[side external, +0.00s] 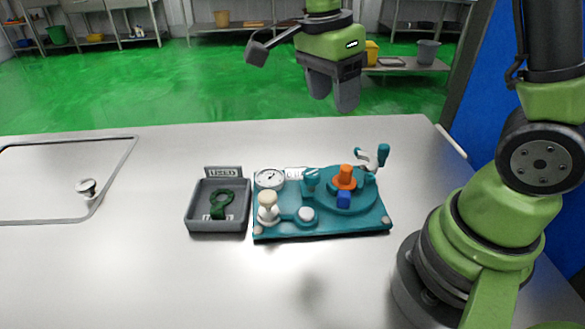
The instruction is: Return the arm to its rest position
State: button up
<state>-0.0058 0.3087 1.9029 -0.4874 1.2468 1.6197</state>
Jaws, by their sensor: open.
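My gripper (334,92) hangs above the far edge of the table, fingers pointing down. Its two dark fingers are a little apart with nothing between them. It is clear of everything on the table. Below and in front of it is a teal fixture (278,228) with a dial gauge (269,179), an orange knob-like part (345,178), a blue block (344,199) and a teal-handled crank (375,158) at its right. My green arm base stands at the right of the picture.
A grey tray (190,213) labelled "USED" holds a dark green ring-shaped part (221,204), left of the fixture. The front of the table (200,285) is clear. A blue panel (478,120) stands behind my base.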

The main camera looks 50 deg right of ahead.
jog(key=s+a+r+n+t+y, duration=0.3)
jog(key=s+r+n+t, duration=0.5)
jog(key=n, duration=0.9)
jog(key=shift+s+a+r+n+t, duration=0.35)
jog(key=shift+s+a, duration=0.45)
jog(key=shift+s, duration=0.95)
jog(key=shift+c, duration=0.3)
